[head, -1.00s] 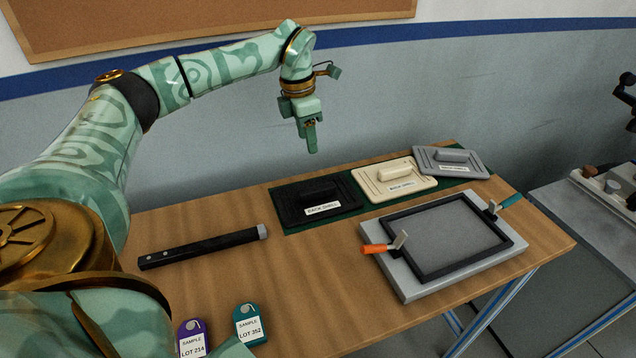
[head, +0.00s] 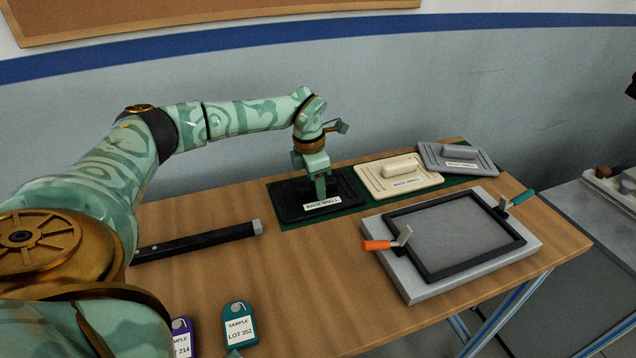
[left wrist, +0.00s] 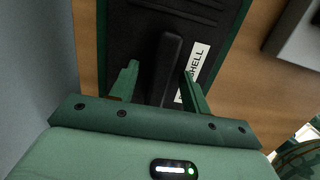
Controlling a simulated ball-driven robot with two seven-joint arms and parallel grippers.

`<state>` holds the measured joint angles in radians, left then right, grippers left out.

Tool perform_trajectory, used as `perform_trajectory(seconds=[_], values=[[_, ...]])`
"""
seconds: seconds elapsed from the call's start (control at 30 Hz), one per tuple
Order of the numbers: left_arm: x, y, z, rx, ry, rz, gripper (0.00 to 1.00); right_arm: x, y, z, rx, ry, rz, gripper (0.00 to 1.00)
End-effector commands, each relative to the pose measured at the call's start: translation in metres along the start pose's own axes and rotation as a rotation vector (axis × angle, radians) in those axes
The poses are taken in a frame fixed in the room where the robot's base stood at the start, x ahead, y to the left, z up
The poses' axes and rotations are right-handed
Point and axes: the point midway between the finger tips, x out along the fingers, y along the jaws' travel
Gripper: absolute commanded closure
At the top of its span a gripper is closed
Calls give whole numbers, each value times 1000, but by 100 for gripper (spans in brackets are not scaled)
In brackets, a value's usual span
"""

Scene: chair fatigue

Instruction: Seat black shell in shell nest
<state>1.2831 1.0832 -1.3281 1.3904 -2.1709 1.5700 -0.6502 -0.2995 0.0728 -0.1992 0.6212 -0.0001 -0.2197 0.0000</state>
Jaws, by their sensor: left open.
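The black shell (head: 343,188) lies flat on a dark green mat (head: 291,226) at the back of the table, with a "BACK SHELL" label on its front edge. My left gripper (head: 320,188) is at the shell, pointing down. In the left wrist view the open fingers (left wrist: 158,85) stand on either side of the shell's raised black handle (left wrist: 168,60), with gaps to it. The shell nest appears to be the grey block with a black frame (head: 420,262) at the right; its recessed grey middle is empty. My right gripper is out of view.
A cream shell (head: 372,183) and a grey shell (head: 436,154) lie right of the black one. The nest has an orange-handled clamp (head: 378,245) and a teal-handled clamp (head: 522,197). A black bar (head: 200,242) and sample tags (head: 239,324) lie at left and front.

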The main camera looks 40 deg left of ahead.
Motion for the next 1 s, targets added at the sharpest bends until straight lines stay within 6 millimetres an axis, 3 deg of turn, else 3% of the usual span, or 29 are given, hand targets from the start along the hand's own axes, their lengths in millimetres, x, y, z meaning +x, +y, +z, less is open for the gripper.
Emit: perform_trajectory(seconds=[0.17,0.33,0.37,0.73,0.93,1.0], values=[[-1,0,0,0,-2,1,53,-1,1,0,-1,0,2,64],[-1,0,0,0,-2,0,97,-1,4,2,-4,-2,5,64],[-1,0,0,0,-2,0,100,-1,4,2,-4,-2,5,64],[-6,0,1,0,-3,1,100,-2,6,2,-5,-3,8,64],[-35,0,5,1,-6,2,100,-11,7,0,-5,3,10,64],[-48,-9,13,5,-7,1,100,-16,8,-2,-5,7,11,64]])
